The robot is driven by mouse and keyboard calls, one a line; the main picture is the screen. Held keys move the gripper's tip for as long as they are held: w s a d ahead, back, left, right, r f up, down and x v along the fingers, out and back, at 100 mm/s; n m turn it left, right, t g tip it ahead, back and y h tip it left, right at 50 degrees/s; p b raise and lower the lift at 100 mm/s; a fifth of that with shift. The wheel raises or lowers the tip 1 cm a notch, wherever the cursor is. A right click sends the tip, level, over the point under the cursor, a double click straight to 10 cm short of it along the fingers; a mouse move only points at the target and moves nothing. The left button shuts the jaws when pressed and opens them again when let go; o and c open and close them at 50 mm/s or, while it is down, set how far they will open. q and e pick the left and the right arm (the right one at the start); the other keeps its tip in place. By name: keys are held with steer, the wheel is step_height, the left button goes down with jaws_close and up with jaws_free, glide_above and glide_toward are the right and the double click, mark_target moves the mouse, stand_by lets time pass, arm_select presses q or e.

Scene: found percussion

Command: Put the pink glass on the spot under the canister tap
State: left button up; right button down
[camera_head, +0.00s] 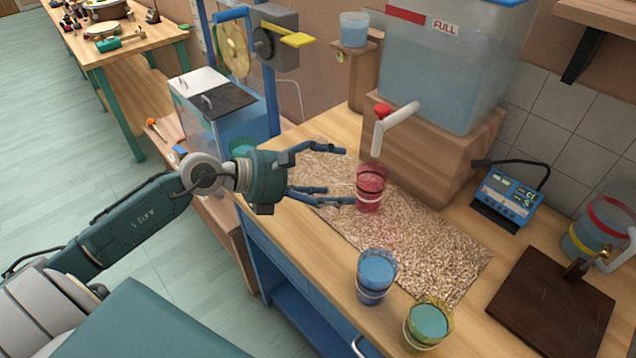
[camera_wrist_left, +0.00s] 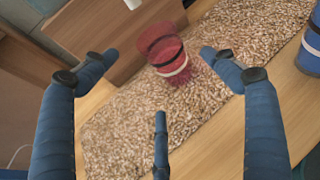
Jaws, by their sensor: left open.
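The pink glass (camera_head: 370,188) stands upright on a speckled mat, with a black and a white band around it. In the left wrist view the pink glass (camera_wrist_left: 167,55) is ahead, beyond the fingertips. My left gripper (camera_head: 335,174) is open, its fingers pointing at the glass from the left; in the wrist view the fingers (camera_wrist_left: 155,65) are spread with nothing between them. The canister (camera_head: 440,60) is a large clear tank marked FULL on a wooden block. Its white tap (camera_head: 393,125) with a red knob hangs above and behind the glass. My right gripper is not in view.
A blue glass (camera_head: 376,276) and a yellow glass (camera_head: 428,323) with teal contents stand at the bench's front. The speckled mat (camera_head: 440,250) lies before the wooden block (camera_head: 420,150). A blue meter (camera_head: 506,198) and a dark board (camera_head: 550,300) are to the right.

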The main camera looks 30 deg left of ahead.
arm_select(q)
steer(key=shift+b+v, duration=0.35)
steer(key=shift+v, duration=1.8)
